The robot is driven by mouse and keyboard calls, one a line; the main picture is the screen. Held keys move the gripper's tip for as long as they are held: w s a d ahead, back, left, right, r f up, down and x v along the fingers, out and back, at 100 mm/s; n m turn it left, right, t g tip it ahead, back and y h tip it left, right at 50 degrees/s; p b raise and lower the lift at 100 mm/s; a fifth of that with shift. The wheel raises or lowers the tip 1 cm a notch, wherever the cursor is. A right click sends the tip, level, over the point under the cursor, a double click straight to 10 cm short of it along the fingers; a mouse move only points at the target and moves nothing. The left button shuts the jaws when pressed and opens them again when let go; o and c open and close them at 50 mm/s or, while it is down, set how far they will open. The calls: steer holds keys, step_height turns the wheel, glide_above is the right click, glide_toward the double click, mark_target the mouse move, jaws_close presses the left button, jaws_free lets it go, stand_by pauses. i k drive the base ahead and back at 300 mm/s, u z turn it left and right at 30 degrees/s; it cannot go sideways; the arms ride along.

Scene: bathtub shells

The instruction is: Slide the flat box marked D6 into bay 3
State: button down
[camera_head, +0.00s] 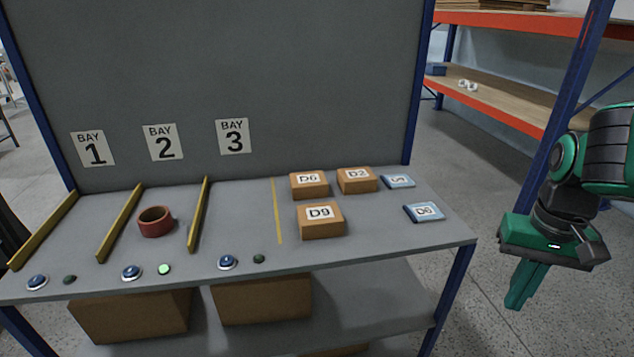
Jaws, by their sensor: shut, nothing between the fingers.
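A flat blue box with a white label reading D6 (424,212) lies near the right end of the grey bench top. A taller brown box (309,185) also bears a label that looks like D6. The bay 3 sign (233,136) is on the back panel. The floor of bay 3 (237,215) is bare, between a raised yellow divider (199,215) on its left and a flat yellow line (277,210) on its right. My gripper (522,290) is shut and empty, pointing down off the bench's right end, apart from every box.
Brown boxes marked D2 (357,180) and D9 (320,220) and another flat blue box (397,181), its label unclear, stand near the D6 boxes. A red ring (155,221) sits in bay 2. Blue buttons (228,262) line the front edge; bay 2's lamp (164,269) glows green.

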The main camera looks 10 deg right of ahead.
mark_target(307, 185)
steer(key=u, duration=0.1)
steer(key=i, duration=1)
steer(key=z, duration=0.05)
